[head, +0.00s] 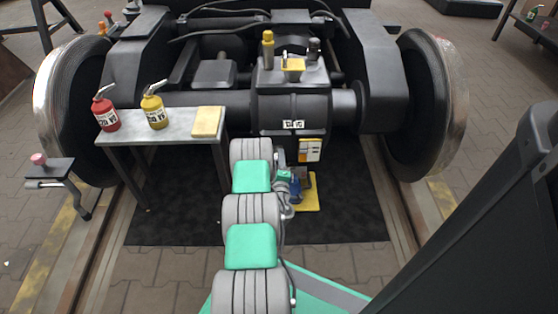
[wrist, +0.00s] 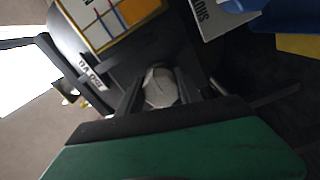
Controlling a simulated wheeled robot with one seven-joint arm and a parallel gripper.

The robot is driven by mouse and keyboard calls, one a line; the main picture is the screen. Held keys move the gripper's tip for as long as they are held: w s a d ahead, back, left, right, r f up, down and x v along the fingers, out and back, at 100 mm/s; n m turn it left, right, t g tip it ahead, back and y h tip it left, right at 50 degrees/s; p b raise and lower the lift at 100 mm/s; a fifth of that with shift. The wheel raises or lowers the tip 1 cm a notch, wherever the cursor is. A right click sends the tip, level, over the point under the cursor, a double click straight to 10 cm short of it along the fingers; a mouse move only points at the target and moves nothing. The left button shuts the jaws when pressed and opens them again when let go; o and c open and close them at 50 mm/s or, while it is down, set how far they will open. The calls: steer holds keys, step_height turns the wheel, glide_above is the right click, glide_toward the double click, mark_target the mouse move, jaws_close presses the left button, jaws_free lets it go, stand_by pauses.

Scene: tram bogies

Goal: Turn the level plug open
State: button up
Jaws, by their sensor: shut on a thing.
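The level plug (wrist: 160,88) is a pale grey, faceted knob on the dark gearbox housing in the wrist view. My gripper (wrist: 161,90) has one dark finger on each side of the plug and is shut on it. The plug is hidden behind my arm in the head view. The gearbox (head: 292,105) is the dark block in the middle of the axle, with a white label (head: 293,124) on its front. How far the plug is turned cannot be told.
A coloured chart (head: 310,150) is on the gearbox front. A blue container (head: 296,187) stands by a yellow pad (head: 306,205) below. A bench (head: 170,130) at left holds a red can (head: 105,114), a yellow can (head: 154,111) and a tan block (head: 207,121). Wheels flank the axle.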

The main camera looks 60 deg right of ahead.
steer(key=m, duration=0.5)
steer(key=shift+d+m, duration=0.1)
steer(key=shift+m, duration=0.2)
steer(key=m, duration=0.5)
steer(key=shift+f, duration=0.1)
steer(key=shift+m, duration=0.4)
steer(key=o, duration=1.4)
steer(key=shift+w, duration=0.1)
steer(key=shift+c, duration=0.2)
steer(key=shift+a, duration=0.2)
